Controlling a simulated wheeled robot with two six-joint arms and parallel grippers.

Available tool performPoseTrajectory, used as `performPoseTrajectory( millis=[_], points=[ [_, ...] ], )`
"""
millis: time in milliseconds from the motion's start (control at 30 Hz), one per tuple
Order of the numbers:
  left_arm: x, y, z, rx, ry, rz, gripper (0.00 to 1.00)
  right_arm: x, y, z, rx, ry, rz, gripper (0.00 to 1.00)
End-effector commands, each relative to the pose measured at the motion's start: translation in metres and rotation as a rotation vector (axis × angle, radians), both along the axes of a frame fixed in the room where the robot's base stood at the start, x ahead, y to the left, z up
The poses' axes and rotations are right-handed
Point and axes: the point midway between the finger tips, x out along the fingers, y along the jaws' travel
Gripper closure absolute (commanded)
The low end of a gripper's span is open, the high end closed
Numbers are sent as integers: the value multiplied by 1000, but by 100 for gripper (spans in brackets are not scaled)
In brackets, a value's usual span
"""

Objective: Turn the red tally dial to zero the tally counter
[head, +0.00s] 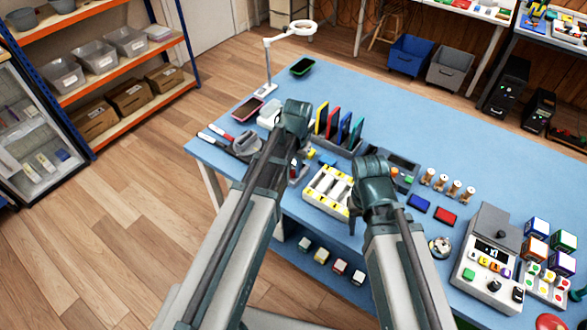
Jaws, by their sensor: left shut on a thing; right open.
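A small grey device with a dark face, which looks like the tally counter (303,170), stands at the near edge of the blue table beside my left forearm. A small patch of red at its lower left looks like the tally dial (291,181). My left gripper (292,164) is at this device, mostly hidden by my arm. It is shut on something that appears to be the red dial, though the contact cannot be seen. My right gripper (354,211) is open, mostly hidden behind its wrist, beside the white tray.
A white compartment tray (327,191) lies between my arms. Coloured upright panels (337,124) stand behind it. Wooden pegs (441,183), blue and red blocks, a grey console (487,250) and stacked boxes (536,237) stand to the right. The table's far middle is clear.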

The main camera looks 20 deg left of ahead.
Motion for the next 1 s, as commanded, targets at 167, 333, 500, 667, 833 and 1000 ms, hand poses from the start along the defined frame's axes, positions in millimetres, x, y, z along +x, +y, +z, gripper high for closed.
performPoseTrajectory(
  millis=[167,333,500,667,833,1000],
  points=[
    [0,0,0,0,1,0,63,0,0,0,0,0,0,50],
    [0,0,0,0,0,0,63,0,0,0,0,0,0,50],
    [0,0,3,0,0,0,63,0,0,3,0,0,0,50],
    [0,0,14,0,0,0,63,0,0,14,0,0,0,50],
    [0,-1,33,0,0,0,63,0,0,33,0,0,0,50],
    [-1,-2,59,0,0,0,63,0,0,59,0,0,0,50]
  ],
)
